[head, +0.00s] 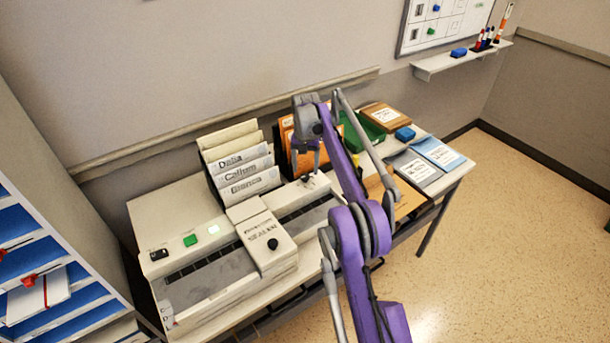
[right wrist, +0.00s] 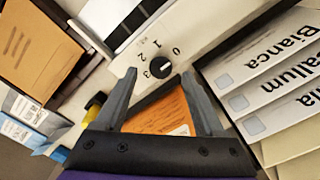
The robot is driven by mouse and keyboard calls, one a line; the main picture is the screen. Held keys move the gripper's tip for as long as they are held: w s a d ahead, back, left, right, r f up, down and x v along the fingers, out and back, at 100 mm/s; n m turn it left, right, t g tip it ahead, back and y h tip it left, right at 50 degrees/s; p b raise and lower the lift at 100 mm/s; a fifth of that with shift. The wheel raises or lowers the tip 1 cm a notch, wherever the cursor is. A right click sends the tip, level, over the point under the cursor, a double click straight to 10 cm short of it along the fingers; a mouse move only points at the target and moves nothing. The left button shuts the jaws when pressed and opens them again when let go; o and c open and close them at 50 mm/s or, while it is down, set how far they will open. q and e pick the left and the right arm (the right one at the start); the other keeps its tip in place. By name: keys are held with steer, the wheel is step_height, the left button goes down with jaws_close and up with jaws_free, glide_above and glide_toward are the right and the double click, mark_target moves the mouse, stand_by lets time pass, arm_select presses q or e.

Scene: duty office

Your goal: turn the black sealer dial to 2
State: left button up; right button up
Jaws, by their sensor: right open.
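The black sealer dial (right wrist: 160,67) sits on a cream panel in the right wrist view, with 0, 1, 2 and 3 printed around it. Its white mark seems to point toward the 0. My right gripper (right wrist: 159,80) is open, and the dial lies just beyond and between its fingertips; I see no contact. In the head view my right gripper (head: 307,168) points down over the right end of the cream sealer (head: 220,262), where the dial is mostly hidden. My left gripper is not in view.
Another black knob (head: 272,244) is on the sealer's middle block. Named folders (head: 240,163) stand close behind the sealer. Blue-lined shelves (head: 30,262) stand at the left.

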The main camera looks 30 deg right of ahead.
mark_target(305, 179)
steer(key=shift+f, duration=1.35)
jaws_close()
